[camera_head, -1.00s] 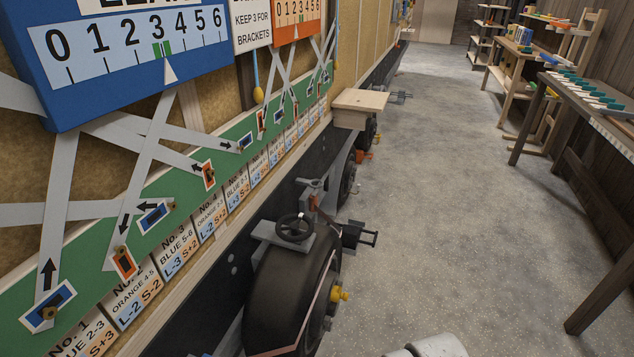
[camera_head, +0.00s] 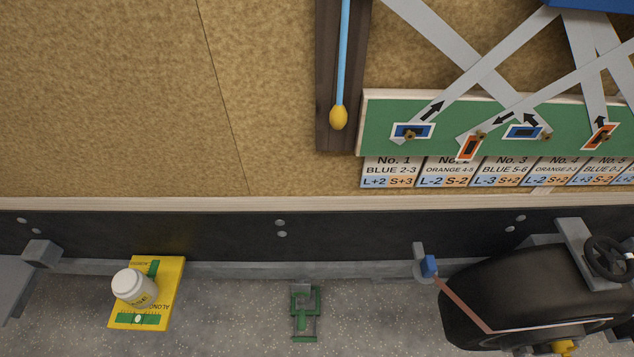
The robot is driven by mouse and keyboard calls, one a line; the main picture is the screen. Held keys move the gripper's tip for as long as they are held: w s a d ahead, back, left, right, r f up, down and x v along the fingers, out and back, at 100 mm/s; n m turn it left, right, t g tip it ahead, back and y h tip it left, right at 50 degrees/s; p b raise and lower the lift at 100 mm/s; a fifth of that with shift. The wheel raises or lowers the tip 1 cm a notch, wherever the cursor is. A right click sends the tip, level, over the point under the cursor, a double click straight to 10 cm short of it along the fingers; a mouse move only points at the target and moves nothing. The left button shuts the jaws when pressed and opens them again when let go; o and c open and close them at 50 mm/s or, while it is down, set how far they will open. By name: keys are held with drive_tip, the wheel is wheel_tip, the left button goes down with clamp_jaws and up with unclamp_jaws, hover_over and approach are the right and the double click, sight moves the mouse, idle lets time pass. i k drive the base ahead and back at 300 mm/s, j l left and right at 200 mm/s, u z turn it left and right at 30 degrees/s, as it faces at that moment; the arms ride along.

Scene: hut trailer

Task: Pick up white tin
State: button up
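A white tin (camera_head: 134,288) with a white lid stands at the lower left of the head view. It is on a yellow board (camera_head: 155,319) that carries green level strips and partly readable lettering. A label with small dark print shows on the tin's side, too small to read fully. My gripper is not in view, and nothing is seen touching the tin.
The dark trailer frame (camera_head: 180,236) runs behind the tin. A green stand (camera_head: 304,312) is on the floor to its right. A black tyre (camera_head: 510,297) with a handwheel (camera_head: 608,258) beside it is at far right. Grey floor (camera_head: 240,315) is clear between board and stand.

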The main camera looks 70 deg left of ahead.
sight(131, 285)
drive_tip(key=u, duration=1.4)
drive_tip(key=k+u, duration=0.3)
drive_tip(key=u, duration=0.15)
drive_tip(key=k+j+u, duration=0.15)
drive_tip(key=k+u, duration=0.15)
drive_tip(key=u, duration=0.15)
drive_tip(key=i+l+u, duration=0.2)
drive_tip(key=l, duration=0.15)
drive_tip(key=l+u, duration=0.2)
drive_tip(key=l, duration=0.2)
drive_tip(key=i+l+u, duration=0.1)
drive_tip(key=l+u, duration=0.15)
drive_tip(key=l, duration=0.15)
